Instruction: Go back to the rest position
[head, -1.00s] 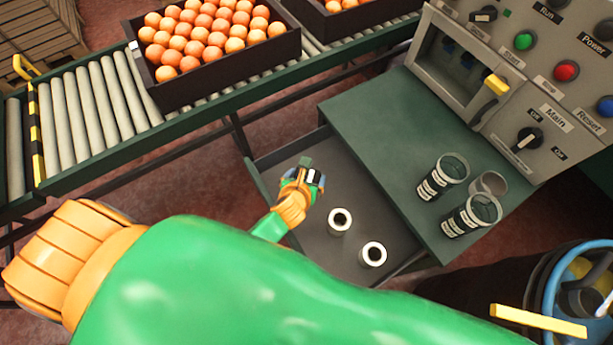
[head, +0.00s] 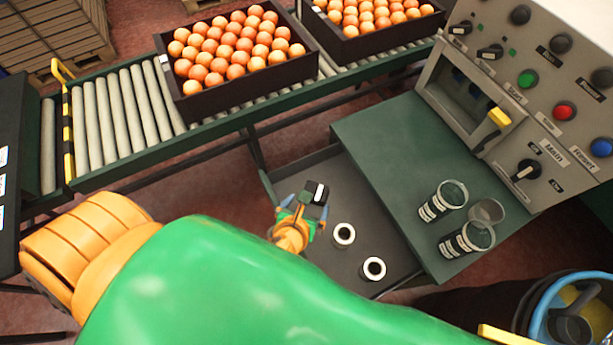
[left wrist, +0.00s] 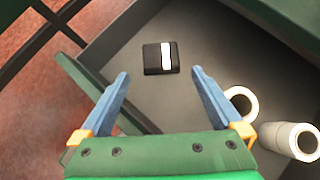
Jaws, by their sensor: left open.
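My left gripper (head: 303,208) is over the open grey drawer (head: 388,238) below the green cabinet top. Its blue fingers are spread apart with nothing between them, as the left wrist view (left wrist: 159,76) shows. A small black box with a white stripe (head: 315,190) lies on the drawer floor just beyond the fingertips; it also shows in the left wrist view (left wrist: 160,58), apart from both fingers. My green left arm covers the lower part of the head view. My right gripper is not in view.
Glass jars (head: 442,200) stand on the cabinet top (head: 380,140) beside a control panel (head: 540,110). Crates of oranges (head: 240,85) sit on the roller conveyor (head: 120,115) behind. A blue-rimmed barrel (head: 575,285) stands lower right.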

